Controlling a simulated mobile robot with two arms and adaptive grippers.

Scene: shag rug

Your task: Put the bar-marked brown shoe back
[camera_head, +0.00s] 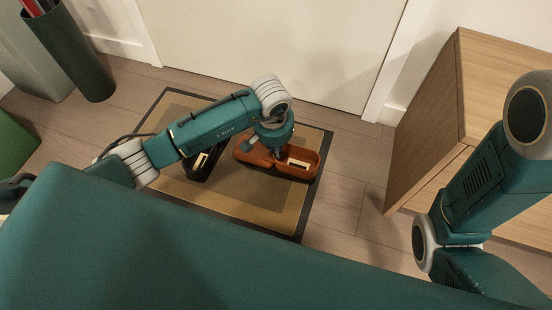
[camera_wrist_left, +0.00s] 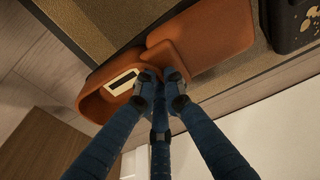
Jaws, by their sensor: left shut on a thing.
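The brown shoe (camera_head: 310,172) lies on the mat (camera_head: 235,205) in front of the door. In the left wrist view, the brown shoe (camera_wrist_left: 200,42) has a pale label with a dark bar inside its opening. My left gripper (camera_head: 270,150) reaches down onto the middle of the shoe. The left wrist view shows my left gripper (camera_wrist_left: 162,78) with its fingers close together, shut on the shoe's wall beside the label. My own wrist and fingers hide part of the shoe. My right arm shows at the right, but its gripper is outside the view.
A black shoe (camera_head: 203,160) with a pale label lies left of the brown one, partly under my left arm. A wooden cabinet (camera_head: 425,130) stands at the right. A dark bin (camera_head: 68,50) stands at the upper left. Bare floor lies between mat and cabinet.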

